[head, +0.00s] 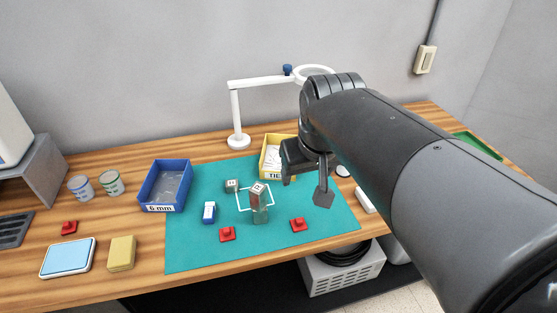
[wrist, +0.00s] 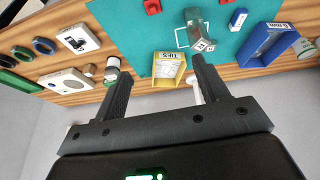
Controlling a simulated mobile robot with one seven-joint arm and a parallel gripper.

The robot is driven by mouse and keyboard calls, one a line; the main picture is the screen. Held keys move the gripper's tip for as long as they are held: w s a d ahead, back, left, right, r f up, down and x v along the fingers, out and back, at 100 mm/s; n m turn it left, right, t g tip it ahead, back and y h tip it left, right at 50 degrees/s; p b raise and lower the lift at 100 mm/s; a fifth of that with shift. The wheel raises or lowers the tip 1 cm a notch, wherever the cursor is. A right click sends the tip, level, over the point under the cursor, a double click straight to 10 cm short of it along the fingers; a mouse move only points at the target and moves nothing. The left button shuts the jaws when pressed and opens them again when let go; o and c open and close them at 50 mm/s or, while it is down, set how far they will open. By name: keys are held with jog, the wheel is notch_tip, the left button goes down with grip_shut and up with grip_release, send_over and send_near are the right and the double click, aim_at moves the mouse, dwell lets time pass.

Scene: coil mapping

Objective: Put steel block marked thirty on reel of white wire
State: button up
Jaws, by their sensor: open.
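My gripper (head: 306,186) is open and empty above the right part of the teal mat, beside the yellow TIES bin. Its fingers (wrist: 160,66) spread wide in the wrist view. A small grey block with a label (head: 232,185) lies on the mat. Another labelled block (head: 257,189) sits atop a red and greenish upright piece inside a white square outline. A round white piece (head: 343,170), partly hidden by my gripper, may be the reel of white wire. A white-and-dark cylinder (wrist: 113,66) shows beside a finger in the wrist view.
The yellow TIES bin (head: 268,165) and blue 6 mm bin (head: 153,207) stand at the mat's (head: 190,245) edges. A magnifier lamp (head: 237,110) stands behind. Red pieces (head: 298,225) and a blue-white piece (head: 209,218) lie on the mat. The mat's front left is clear.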

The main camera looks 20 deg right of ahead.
jog(key=s+a+f+t, duration=0.1)
jog(key=s+a+f, duration=0.1)
jog(key=s, duration=0.4)
jog(key=shift+s+a+f, duration=0.25)
jog(key=shift+a+f, duration=0.05)
jog(key=shift+f, duration=0.45)
dwell(0.5)
